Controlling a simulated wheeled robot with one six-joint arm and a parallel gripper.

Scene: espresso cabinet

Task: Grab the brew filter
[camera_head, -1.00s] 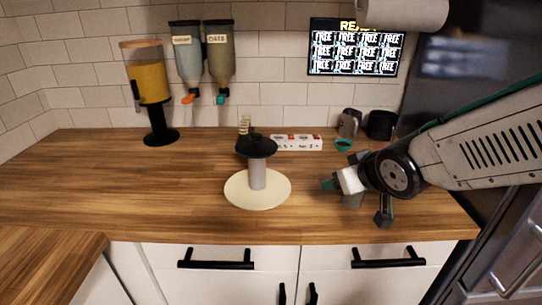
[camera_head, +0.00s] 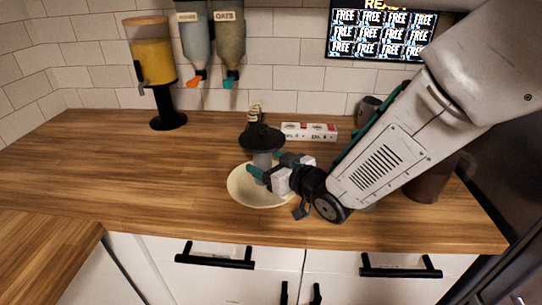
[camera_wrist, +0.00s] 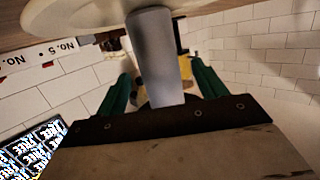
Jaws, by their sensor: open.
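What looks like the brew filter (camera_head: 263,138), a grey cylinder with a wide black top, stands upright on a round cream base (camera_head: 243,195) on the wooden counter. My gripper (camera_head: 271,166) is at the cylinder from the right in the head view, low and above the base. In the wrist view, which is upside down, the grey cylinder (camera_wrist: 154,55) passes between the open teal fingers of my gripper (camera_wrist: 160,76). Gaps show on both sides of it. The cream base (camera_wrist: 75,15) is at the top there. The cylinder's lower part is partly hidden in the head view.
A white and red box (camera_head: 309,132) lies just behind the filter. A yellow-filled dispenser (camera_head: 153,70) stands at the back left. Two wall dispensers hang behind, and a menu screen (camera_head: 380,33) is on the wall. The counter left of the base is clear.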

